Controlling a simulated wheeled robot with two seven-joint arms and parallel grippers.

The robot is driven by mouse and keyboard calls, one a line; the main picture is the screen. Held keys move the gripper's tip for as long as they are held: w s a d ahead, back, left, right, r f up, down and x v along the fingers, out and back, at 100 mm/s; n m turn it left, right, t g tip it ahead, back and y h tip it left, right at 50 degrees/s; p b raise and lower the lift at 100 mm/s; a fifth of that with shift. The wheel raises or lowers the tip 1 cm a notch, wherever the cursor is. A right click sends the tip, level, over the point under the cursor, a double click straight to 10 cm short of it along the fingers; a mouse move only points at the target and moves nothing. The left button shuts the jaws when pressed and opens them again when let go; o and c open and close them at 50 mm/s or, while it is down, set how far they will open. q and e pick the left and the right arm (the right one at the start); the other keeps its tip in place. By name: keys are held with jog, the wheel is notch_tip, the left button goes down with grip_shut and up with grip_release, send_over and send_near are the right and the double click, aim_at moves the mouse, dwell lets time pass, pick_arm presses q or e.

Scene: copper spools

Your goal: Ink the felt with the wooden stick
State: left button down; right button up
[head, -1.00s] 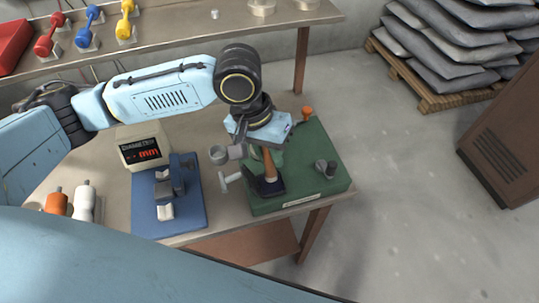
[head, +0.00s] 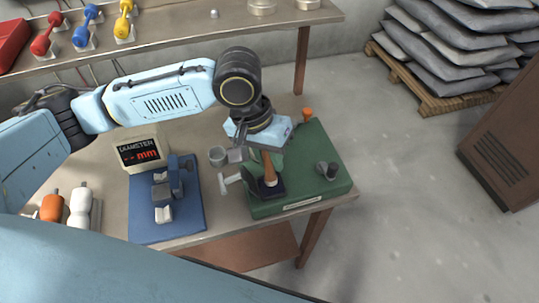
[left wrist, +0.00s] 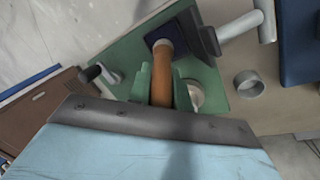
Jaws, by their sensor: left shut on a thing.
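The wooden stick (head: 269,166) is orange-brown and stands nearly upright in my left gripper (head: 266,151). In the left wrist view the stick (left wrist: 161,82) lies between two green fingers, with a pale band near its far end. That far end is over the dark square felt (head: 262,191) on the green base (head: 310,190). It looks to be at or just above the felt; contact is not clear. The felt also shows in the left wrist view (left wrist: 172,26), partly covered by the stick. My right gripper is out of view.
A grey T-handle (head: 229,182) sticks out left of the felt. A small grey cup (head: 217,156) stands nearby. A dark knob (head: 327,169) and an orange knob (head: 307,114) are on the green base. Left is a blue-based gauge (head: 140,225) with a diameter display (head: 140,150).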

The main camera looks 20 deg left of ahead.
pick_arm(q)
jog(key=shift+f, duration=0.55)
jog(key=shift+p, duration=0.35)
dwell(1.5)
jog(key=shift+s+f+p, duration=0.15)
jog(key=shift+p, duration=0.2)
dwell(1.3)
jog(key=p+v, duration=0.2)
jog(key=p, duration=0.1)
jog(key=d+p+v, duration=0.1)
jog(key=p+v, duration=0.1)
jog(key=p, duration=0.1)
jog(key=p+v, duration=0.3)
jog(key=p, duration=0.1)
jog(key=shift+d+r, duration=0.3)
jog(key=shift+d, duration=0.1)
jog(key=shift+f, duration=0.1)
dwell(0.7)
